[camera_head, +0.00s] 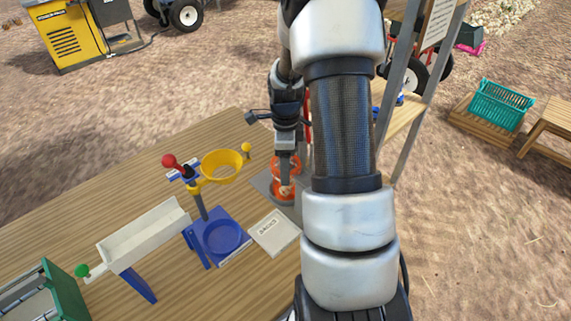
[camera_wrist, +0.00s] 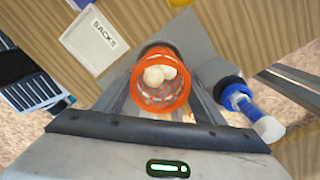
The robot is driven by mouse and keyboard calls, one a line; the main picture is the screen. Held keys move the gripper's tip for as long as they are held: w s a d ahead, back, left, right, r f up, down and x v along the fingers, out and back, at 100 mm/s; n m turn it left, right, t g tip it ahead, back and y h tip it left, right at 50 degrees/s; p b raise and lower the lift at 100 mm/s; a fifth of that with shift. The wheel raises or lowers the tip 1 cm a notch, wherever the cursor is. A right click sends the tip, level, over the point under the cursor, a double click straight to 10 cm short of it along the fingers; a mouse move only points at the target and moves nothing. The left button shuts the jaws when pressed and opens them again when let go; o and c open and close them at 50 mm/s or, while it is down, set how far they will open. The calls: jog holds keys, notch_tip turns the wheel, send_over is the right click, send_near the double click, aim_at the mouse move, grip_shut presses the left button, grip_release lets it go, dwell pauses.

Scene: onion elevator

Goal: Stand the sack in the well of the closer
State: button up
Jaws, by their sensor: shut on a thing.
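The sack (camera_head: 286,166) is an orange mesh with a solid orange rim; pale onions show inside its open mouth in the wrist view (camera_wrist: 161,91). My gripper (camera_head: 286,184) is shut on it, with one finger on each side of the mesh. The sack looks upright in the head view, over or on a grey plate (camera_head: 262,186) on the table. I cannot tell whether its bottom touches the plate. A blue-and-white part with a black collar (camera_wrist: 238,98) stands right of the sack in the wrist view.
On the wooden table (camera_head: 110,195) are a white SACKS tray (camera_head: 275,233), a blue stand (camera_head: 222,238) with a yellow funnel (camera_head: 222,166), a white chute (camera_head: 145,235) and a green-framed unit (camera_head: 62,290). My arm hides the table's right part. The table's back left is clear.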

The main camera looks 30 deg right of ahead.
jog(key=shift+f, duration=0.2)
jog(key=o, duration=1.3)
jog(key=shift+r, duration=0.1)
